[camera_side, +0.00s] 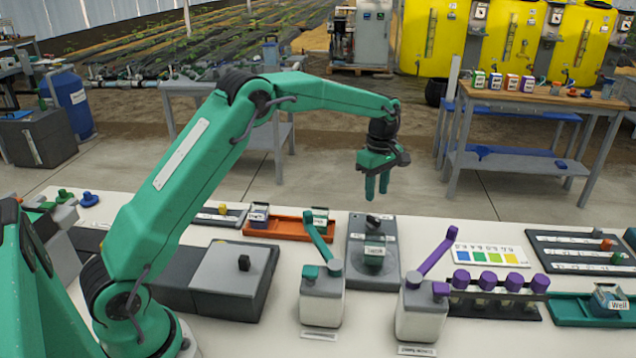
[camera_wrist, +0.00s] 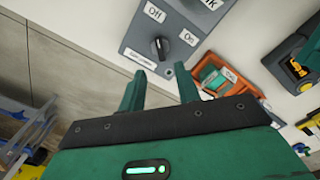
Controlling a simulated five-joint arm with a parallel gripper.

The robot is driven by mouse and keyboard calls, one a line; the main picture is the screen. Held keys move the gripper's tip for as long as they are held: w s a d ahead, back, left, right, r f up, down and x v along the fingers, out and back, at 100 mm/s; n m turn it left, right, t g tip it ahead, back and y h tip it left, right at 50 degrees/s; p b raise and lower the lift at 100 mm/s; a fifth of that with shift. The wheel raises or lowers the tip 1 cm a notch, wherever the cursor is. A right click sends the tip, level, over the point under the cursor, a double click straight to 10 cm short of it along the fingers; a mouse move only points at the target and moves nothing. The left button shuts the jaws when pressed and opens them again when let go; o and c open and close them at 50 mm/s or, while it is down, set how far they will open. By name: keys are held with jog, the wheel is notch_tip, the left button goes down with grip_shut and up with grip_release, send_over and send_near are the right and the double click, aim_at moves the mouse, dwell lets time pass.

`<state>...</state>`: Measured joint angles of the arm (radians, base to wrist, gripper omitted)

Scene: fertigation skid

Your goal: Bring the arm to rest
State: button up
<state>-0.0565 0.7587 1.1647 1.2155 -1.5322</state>
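My gripper (camera_side: 377,194) hangs in the air with its green fingers pointing down, above the far end of a grey stirrer-like unit (camera_side: 357,275). Its fingers stand apart with nothing between them. In the wrist view my gripper (camera_wrist: 158,82) is open and empty, and the unit's panel (camera_wrist: 140,30) lies beyond the fingertips. A black knob (camera_wrist: 159,46) sits on that panel between "Off" and "On" labels. It also shows as a small dark knob (camera_side: 373,220) in the side view. My gripper appears clear of the unit, touching nothing.
A labelled green-topped container (camera_side: 375,252) stands on the unit. A teal-handled dispenser (camera_side: 321,295) and a purple-handled dispenser (camera_side: 421,310) stand in front. An orange tray (camera_side: 275,228) lies to the left, a purple-capped rack (camera_side: 493,300) and green tray (camera_side: 570,310) to the right.

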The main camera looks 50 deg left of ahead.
jog(key=s+d+r+m+t, duration=0.25)
jog(key=s+r+m, duration=0.65)
jog(key=s+r, duration=0.7)
jog(key=s+f+m+t, duration=0.3)
jog(key=s+m, duration=0.6)
jog(key=s, duration=1.1)
jog(key=shift+d+f, duration=0.35)
jog(key=shift+d, duration=0.05)
